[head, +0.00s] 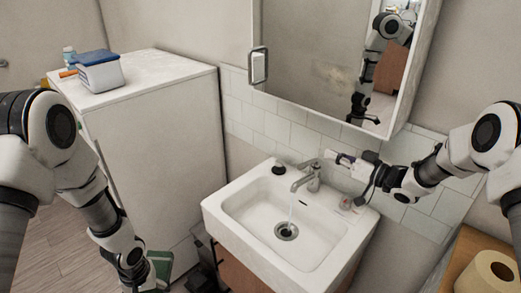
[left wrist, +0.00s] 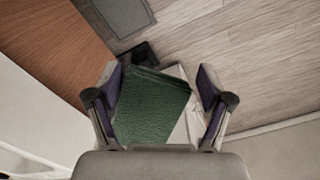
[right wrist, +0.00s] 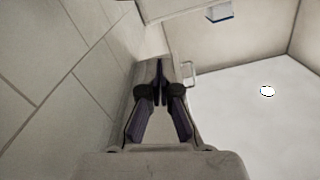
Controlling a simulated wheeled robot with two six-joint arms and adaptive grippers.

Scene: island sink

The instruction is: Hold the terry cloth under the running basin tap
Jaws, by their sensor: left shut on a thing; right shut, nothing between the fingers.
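The terry cloth (head: 160,264) is green and shows low in the head view, left of the basin. In the left wrist view the folded cloth (left wrist: 152,103) fills the space between the fingers of my left gripper (left wrist: 160,75), which is shut on it. The tap (head: 308,181) stands at the back of the white basin (head: 237,226), and a thin stream of water (head: 290,213) falls toward the drain. My right gripper (head: 334,157) is shut and empty beside the tap's top; I cannot tell whether it touches it. It also shows closed in the right wrist view (right wrist: 173,72).
A mirror cabinet (head: 318,65) hangs above the basin. A tall white cabinet (head: 157,120) stands left, with a blue-lidded box (head: 99,73) on top. A paper roll (head: 490,272) sits lower right.

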